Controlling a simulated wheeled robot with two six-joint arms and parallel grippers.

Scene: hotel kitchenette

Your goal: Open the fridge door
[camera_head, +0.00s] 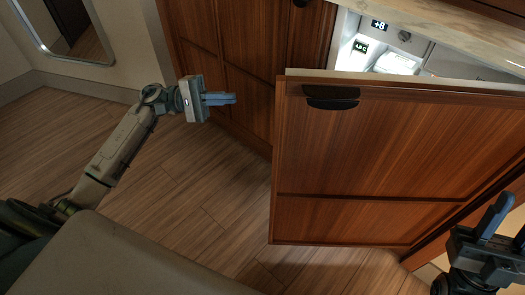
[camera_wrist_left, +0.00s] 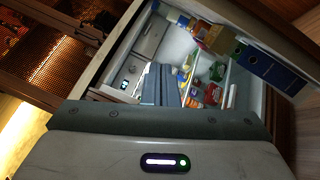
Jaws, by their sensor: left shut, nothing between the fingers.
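The fridge door (camera_head: 375,150), a reddish-brown wooden panel with a dark handle (camera_head: 332,97) near its top left corner, stands open in the head view. The lit fridge interior (camera_head: 398,62) shows above its top edge. My left gripper (camera_head: 232,98) is shut and empty, left of the door and apart from it. In the left wrist view its blue-grey fingers (camera_wrist_left: 160,84) lie together in front of the open fridge. My right gripper (camera_head: 508,225) is at the lower right, beside the door's right end, its fingers apart with nothing seen between them.
A wooden cabinet front (camera_head: 230,55) stands behind my left gripper. A pale countertop (camera_head: 460,28) runs above the fridge. Packages and a blue box (camera_wrist_left: 268,66) fill the fridge in the left wrist view. The wood floor (camera_head: 190,180) left of the door is clear.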

